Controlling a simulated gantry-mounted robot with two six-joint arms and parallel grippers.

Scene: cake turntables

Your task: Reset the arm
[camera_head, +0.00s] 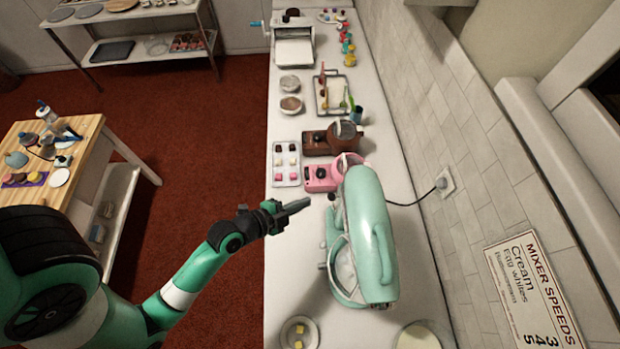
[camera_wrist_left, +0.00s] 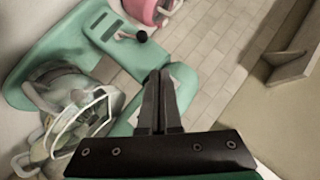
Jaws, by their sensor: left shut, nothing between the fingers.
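My left gripper (camera_head: 290,208) is shut and empty, held above the counter just left of the mint-green stand mixer (camera_head: 369,235). Its fingers also show at the middle of the left wrist view (camera_wrist_left: 158,104), pointing away from the camera. The mixer appears at the left of the wrist view (camera_wrist_left: 80,50), with its bowl and wire guard (camera_wrist_left: 85,125) below. A black-knobbed lever (camera_wrist_left: 140,36) stands out from the mixer. I cannot tell whether the fingers touch the mixer. My right gripper is in neither view.
A pink machine (camera_head: 325,176) and a brown machine (camera_head: 325,140) stand behind the mixer. A white tray (camera_head: 279,182) holds small blocks. A plate with yellow pieces (camera_head: 299,331) lies at the front. A wooden table (camera_head: 88,128) stands left, with open red floor (camera_head: 200,150) between.

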